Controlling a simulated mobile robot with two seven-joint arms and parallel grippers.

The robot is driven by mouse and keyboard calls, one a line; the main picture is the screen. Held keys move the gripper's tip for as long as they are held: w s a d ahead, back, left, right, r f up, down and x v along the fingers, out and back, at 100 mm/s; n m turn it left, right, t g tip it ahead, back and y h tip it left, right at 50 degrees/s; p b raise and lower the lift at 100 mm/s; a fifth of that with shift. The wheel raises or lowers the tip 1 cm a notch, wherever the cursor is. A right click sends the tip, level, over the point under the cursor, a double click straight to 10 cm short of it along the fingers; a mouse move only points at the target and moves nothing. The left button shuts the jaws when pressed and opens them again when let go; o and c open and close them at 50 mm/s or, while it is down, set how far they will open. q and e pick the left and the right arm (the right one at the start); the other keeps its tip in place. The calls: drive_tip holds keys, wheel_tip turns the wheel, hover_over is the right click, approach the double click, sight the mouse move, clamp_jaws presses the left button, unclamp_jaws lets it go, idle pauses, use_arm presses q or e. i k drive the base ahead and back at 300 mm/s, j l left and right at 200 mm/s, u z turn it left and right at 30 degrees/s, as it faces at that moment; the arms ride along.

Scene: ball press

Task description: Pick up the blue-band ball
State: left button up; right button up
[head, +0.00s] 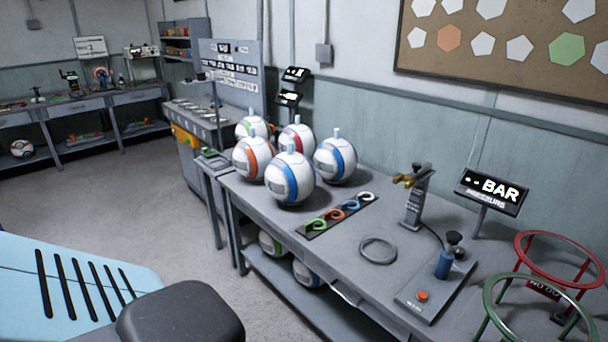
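Two white balls with blue bands stand on the grey workbench (310,255) in the head view. The front blue-band ball (290,180) is nearest the bench's front edge, and the other blue-band ball (335,161) is behind it to the right. Each has a small light-blue peg on top. Beside them are an orange-band ball (254,158), a red-band ball (297,140) and a partly hidden green-band ball (250,128). A ball with some blue (306,274) is partly visible on the lower shelf. Neither of my grippers is in view.
A strip of coloured hooks (337,215), a grey ring (378,250), a nozzle stand (414,200), a pump base (430,290), a BAR display (490,190), and red (556,240) and green (540,279) rings occupy the bench rightward. Open floor (130,215) lies left.

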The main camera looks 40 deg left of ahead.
sight(290, 177)
drive_tip(key=j+z, duration=0.25)
drive_tip(key=j, duration=0.65)
drive_tip(key=j+z, duration=0.3)
drive_tip(key=j, duration=0.6)
drive_tip(key=k+j, duration=0.1)
drive_tip(key=j, duration=1.25)
drive_tip(key=k+j, duration=0.15)
drive_tip(key=j, duration=0.55)
drive_tip(key=k+j+z, duration=0.1)
drive_tip(key=j, duration=0.55)
